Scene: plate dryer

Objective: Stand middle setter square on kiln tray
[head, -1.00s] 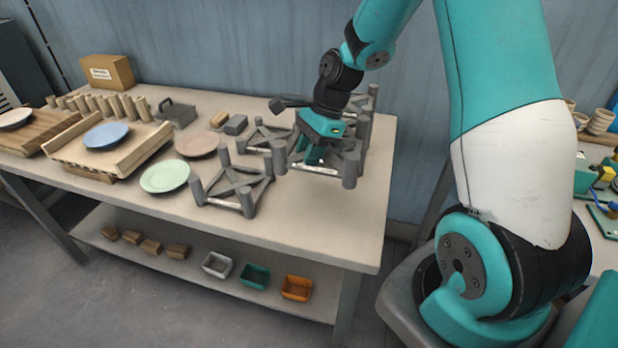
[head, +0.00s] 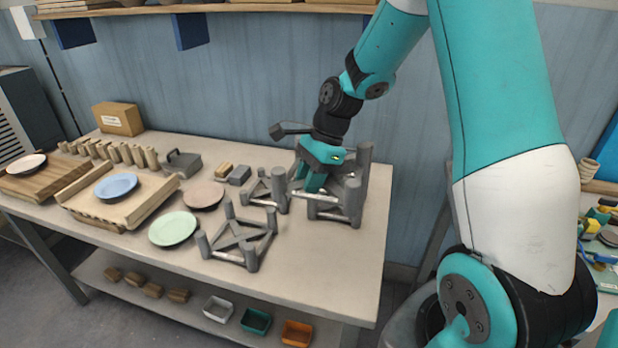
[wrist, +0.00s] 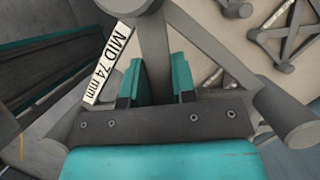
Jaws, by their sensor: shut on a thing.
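My gripper (head: 313,188) is shut on the middle setter (head: 352,207), a grey frame with upright round posts, at the right part of the table. In the wrist view the fingers (wrist: 158,78) are on its grey bar, beside a white label (wrist: 108,62) reading "MID 74 mm". The setter looks roughly upright; I cannot tell whether its feet touch the table. Another grey setter (head: 238,247) stands at the front left of it, and one (head: 266,190) stands close on its left. I cannot pick out the kiln tray with certainty.
A green plate (head: 172,229), a pinkish plate (head: 203,195) and a blue plate (head: 116,186) on a wooden rack lie to the left. A grey weight-like block (head: 184,163) and a cardboard box (head: 118,119) stand behind. The front right of the table (head: 330,270) is clear.

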